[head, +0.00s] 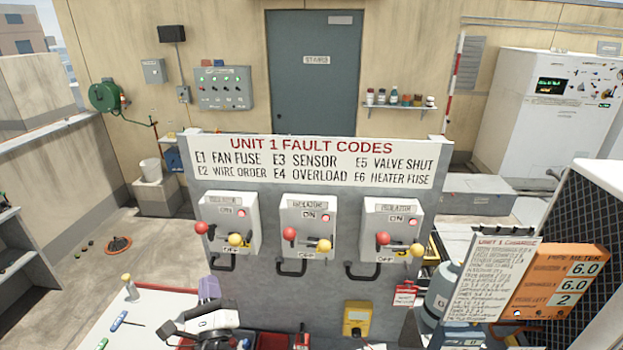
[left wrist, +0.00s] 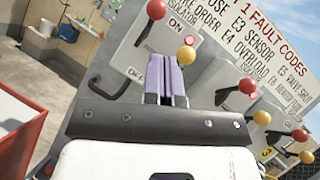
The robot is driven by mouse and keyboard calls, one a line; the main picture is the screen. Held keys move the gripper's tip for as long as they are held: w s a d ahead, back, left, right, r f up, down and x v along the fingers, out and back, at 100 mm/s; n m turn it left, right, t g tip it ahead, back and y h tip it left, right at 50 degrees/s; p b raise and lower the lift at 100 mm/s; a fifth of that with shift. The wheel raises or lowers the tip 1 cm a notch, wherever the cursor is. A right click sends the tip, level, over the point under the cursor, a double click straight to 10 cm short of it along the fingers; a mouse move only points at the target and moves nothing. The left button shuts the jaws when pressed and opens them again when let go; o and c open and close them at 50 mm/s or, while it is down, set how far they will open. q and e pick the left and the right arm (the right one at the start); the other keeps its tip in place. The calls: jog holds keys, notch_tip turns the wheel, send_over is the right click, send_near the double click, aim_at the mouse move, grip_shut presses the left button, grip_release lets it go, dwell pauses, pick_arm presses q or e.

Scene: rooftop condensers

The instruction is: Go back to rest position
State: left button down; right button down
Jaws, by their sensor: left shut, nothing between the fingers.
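My left gripper (head: 209,288) is low in the head view, left of centre, in front of the grey panel and over the edge of the white-topped surface. Its purple fingers also show in the left wrist view (left wrist: 168,78). They are shut together and hold nothing. In the wrist view they overlap the lower part of the leftmost isolator box (left wrist: 150,45); I cannot tell whether they touch it. My right gripper is in neither view.
The panel (head: 270,310) carries three isolator boxes (head: 230,225) with red and yellow knobs and black handles jutting out. A white-topped surface (head: 150,310) with tools lies at lower left. A clipboard (head: 490,275) and an orange pipe meter (head: 560,281) stand at right.

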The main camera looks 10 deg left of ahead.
pick_arm(q)
jog(key=s+a+f+n+g+y, duration=0.1)
jog(key=a+n+g+y, duration=0.15)
jog(key=n, duration=0.45)
jog(key=s+a+f+n+g+y, duration=0.1)
jog(key=a+f+n+g, duration=0.1)
jog(key=n+g, duration=0.35)
jog(key=s+d+f+n+g+h+p, duration=0.2)
jog(key=s+d+f+n+h, duration=0.3)
jog(key=s+d+h, duration=0.25)
jog(key=s+d+f+n+g+h+p, duration=0.1)
jog(key=s+d+f+n+g+h, duration=0.1)
jog(key=s+d+f+n+h, duration=0.45)
jog(key=s+f+m+g+p, duration=0.1)
jog(key=s+f+g, duration=0.1)
jog(key=s, duration=0.7)
jog(key=s+f+m+g+p, duration=0.1)
jog(key=s+f+g+p, duration=0.1)
jog(key=s, duration=0.8)
jog(key=shift+d+f+g+h, duration=0.2)
jog(key=shift+g+h, duration=0.1)
jog(key=shift+h, duration=0.15)
jog(key=shift+w, duration=0.1)
